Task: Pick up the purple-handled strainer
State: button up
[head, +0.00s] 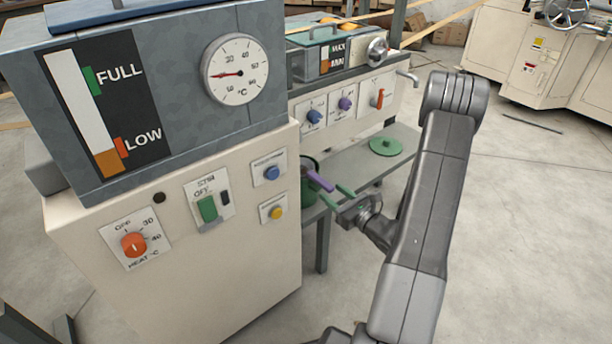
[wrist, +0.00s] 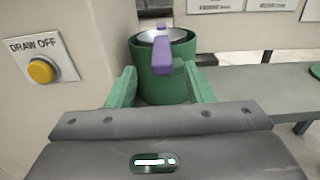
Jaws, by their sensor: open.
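The strainer's purple handle (head: 319,181) sticks out over the rim of a green pot in the head view. In the wrist view the purple handle (wrist: 163,63) points toward my gripper, and the strainer's grey bowl (wrist: 177,36) sits in the mouth of the green pot (wrist: 160,86). My gripper (head: 338,194) is open, with its green fingers beside the pot in the head view. In the wrist view my gripper's fingertips (wrist: 163,82) stand left and right of the handle, apart from it. The strainer's far side is only partly visible.
The pot stands close beside the beige machine cabinet (head: 190,255), with a yellow draw-off button (wrist: 41,71) at left in the wrist view. A grey bench (head: 362,161) runs behind, with a green lid (head: 386,146) on it. Open floor lies to the right.

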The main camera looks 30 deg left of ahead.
aim_at(322, 181)
jog(key=shift+r+b+x, duration=0.2)
jog(key=shift+b+x, duration=0.15)
jog(key=shift+x, duration=1.2)
jog(key=shift+r+b+x, duration=0.2)
jog(key=shift+b+x, duration=0.1)
jog(key=shift+x, duration=1.2)
jog(key=shift+w, duration=0.1)
jog(key=shift+c, duration=0.5)
grip_shut()
